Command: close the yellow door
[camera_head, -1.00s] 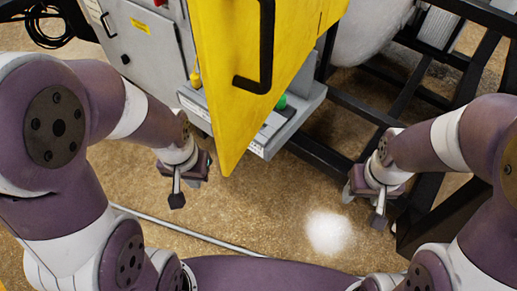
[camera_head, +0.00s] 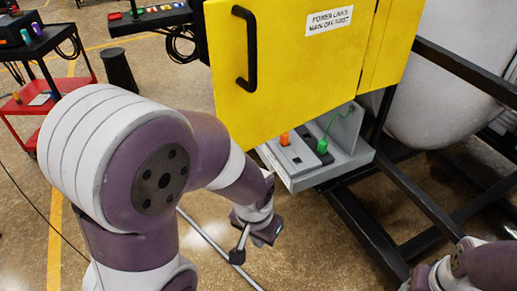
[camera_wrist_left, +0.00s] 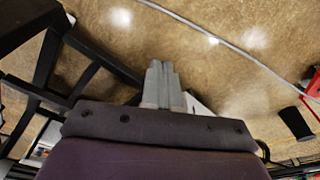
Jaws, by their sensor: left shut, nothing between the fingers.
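The yellow door (camera_head: 290,75) fills the upper middle of the head view, its broad face towards me, with a black bar handle (camera_head: 245,48) near its left edge. A seam runs down its right part; whether it stands open cannot be told for sure. My left gripper (camera_head: 238,256) is below the door and apart from it, over the floor. Its fingers are together and empty in the left wrist view (camera_wrist_left: 162,82). My right gripper (camera_head: 425,277) is only partly in view at the bottom right edge, its fingers cut off.
A grey ledge (camera_head: 330,165) with a green plug (camera_head: 322,146) juts out below the door. A black frame (camera_head: 380,235) and a pale rounded vessel (camera_head: 437,85) stand at right. A red cart (camera_head: 22,106) and a black bin (camera_head: 119,68) are at left.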

